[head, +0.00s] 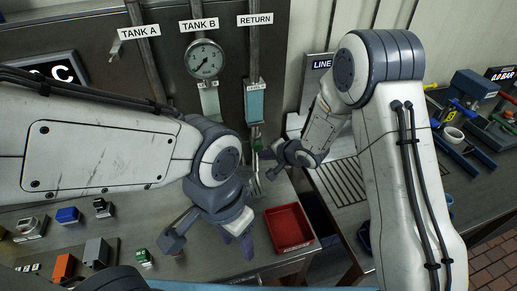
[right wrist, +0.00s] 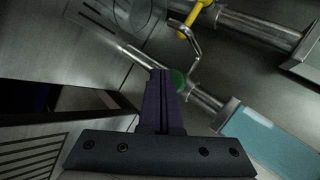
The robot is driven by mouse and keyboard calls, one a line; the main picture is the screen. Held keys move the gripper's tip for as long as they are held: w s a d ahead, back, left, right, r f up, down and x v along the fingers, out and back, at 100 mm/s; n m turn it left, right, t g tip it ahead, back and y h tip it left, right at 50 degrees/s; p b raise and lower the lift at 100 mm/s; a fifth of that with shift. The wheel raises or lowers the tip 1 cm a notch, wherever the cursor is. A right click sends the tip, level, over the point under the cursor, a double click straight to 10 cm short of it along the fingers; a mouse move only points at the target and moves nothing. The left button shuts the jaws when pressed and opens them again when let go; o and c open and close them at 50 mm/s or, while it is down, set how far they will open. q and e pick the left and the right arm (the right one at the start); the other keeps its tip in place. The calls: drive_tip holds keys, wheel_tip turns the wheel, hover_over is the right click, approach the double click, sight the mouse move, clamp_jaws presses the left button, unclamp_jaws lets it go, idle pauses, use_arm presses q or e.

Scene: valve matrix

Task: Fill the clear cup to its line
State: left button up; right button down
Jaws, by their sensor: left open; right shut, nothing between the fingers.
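A clear, rounded vessel (right wrist: 140,14), perhaps the clear cup, is cut off at the top of the right wrist view; its line and any liquid cannot be made out. In the head view I cannot pick out the cup. My right gripper (head: 264,155) is near the bottom of the return pipe; its fingers (right wrist: 160,82) are shut with nothing between them, close to a green fitting (right wrist: 178,78) on the metal pipe. A yellow valve handle (right wrist: 198,16) is beyond. My left gripper (head: 238,246) is open and empty above the bench, left of a red tray (head: 289,229).
A round gauge (head: 204,58) hangs under the TANK B label. A teal level window (head: 255,104) is on the return pipe. Small blocks, including a blue one (head: 68,215) and an orange one (head: 64,267), stand at the left. A drain grille (head: 343,180) is at the right.

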drive_tip(key=shift+w, duration=0.1)
idle(0.5)
drive_tip(key=shift+w+a+p, duration=0.1)
drive_tip(key=shift+w+p, duration=0.2)
drive_tip(key=shift+p, duration=0.2)
drive_tip(key=shift+w+a+p, duration=0.2)
drive_tip(key=shift+w+p, duration=0.3)
drive_tip(key=shift+w, duration=0.15)
idle(1.7)
drive_tip(key=shift+s, duration=0.1)
idle(3.6)
drive_tip(key=shift+s+d, duration=0.3)
drive_tip(key=shift+s, duration=0.6)
